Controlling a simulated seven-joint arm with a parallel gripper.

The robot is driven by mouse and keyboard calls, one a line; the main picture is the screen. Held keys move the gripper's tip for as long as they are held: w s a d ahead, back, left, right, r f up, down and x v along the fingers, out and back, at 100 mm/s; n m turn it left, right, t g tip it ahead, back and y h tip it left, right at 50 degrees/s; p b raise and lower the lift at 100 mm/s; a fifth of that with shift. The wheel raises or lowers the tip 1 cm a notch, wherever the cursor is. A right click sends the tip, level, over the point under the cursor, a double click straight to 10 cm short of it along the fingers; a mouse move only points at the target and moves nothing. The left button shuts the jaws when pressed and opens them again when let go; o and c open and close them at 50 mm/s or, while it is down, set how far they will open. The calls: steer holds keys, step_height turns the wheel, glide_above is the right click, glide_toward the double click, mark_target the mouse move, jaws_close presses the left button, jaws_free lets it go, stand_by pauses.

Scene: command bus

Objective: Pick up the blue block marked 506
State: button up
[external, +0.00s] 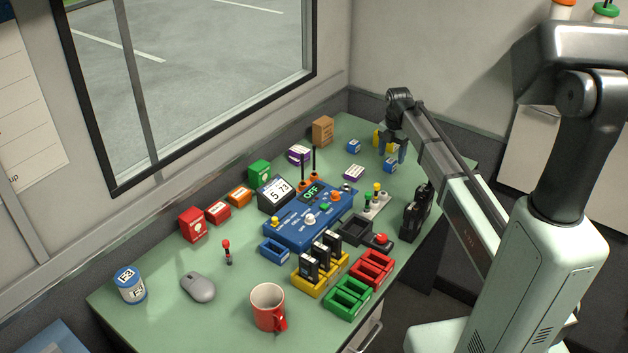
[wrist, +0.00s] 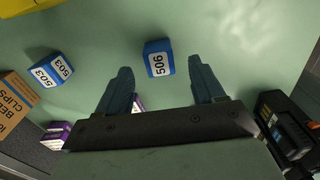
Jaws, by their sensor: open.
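The blue block marked 506 (wrist: 157,58) lies on the green tabletop in the wrist view. Its white label faces my camera. In that picture it appears between and slightly beyond the fingertips of my gripper (wrist: 160,68), which is open and empty. I see no contact with the block. In the external view my gripper (external: 392,149) is at the far right part of the table, and a blue block (external: 391,165) that appears to be 506 shows just below it. Its marking is too small to read there.
A blue block marked 503 (wrist: 52,70) lies left of 506, by a brown box (wrist: 16,94). A purple box (wrist: 54,135) and a black device (wrist: 287,124) flank the gripper. A yellow object (wrist: 25,5) is at the top left. The tabletop around 506 is clear.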

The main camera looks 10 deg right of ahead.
mark_target(391, 161)
steer(key=shift+f, duration=1.9)
steer(key=shift+c, duration=0.4)
steer(key=c, duration=1)
